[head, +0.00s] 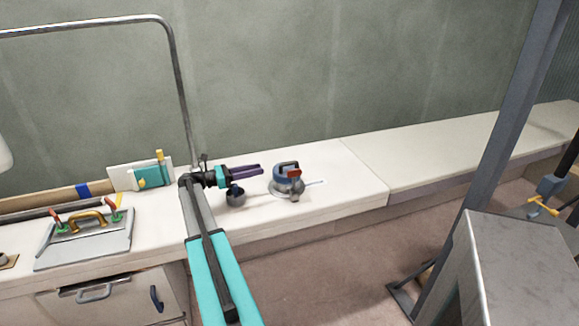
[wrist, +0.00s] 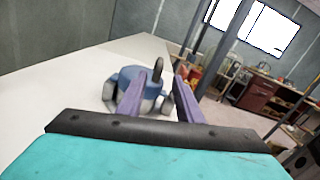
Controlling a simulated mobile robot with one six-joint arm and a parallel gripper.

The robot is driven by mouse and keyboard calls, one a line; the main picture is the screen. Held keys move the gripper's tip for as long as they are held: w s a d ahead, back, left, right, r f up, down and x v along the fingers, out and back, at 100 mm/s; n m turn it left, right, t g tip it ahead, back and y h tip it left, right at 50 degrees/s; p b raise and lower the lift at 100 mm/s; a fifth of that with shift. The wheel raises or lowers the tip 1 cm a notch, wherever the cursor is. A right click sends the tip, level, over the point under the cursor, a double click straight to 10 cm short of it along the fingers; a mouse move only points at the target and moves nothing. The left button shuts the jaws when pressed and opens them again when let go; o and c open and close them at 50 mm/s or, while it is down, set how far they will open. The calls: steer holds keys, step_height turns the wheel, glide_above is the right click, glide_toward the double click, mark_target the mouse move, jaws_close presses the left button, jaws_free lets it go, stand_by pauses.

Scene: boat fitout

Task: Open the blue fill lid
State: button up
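The blue fill lid (head: 284,168) sits on top of a round grey fitting (head: 285,187) on the white counter, with a dark handle on it. It looks closed. In the wrist view the blue lid (wrist: 131,74) is ahead, partly hidden by my left finger, with a dark upright loop on it. My gripper (head: 261,168) points at the lid from the left in the head view, apart from it by a small gap. In the wrist view its two purple fingers (wrist: 166,76) stand apart with nothing held between them.
A red handle (head: 294,174) is on the near side of the fitting. A dark round bowl-like part (head: 235,195) is below my wrist. A metal rail (head: 182,90) rises behind my arm. A grey panel with a yellow handle (head: 85,240) lies at left. The counter (head: 350,180) right of the fitting is clear.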

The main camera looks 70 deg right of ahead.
mark_target(283, 164)
steer(key=shift+p+x, duration=1)
steer(key=shift+x, duration=6.15)
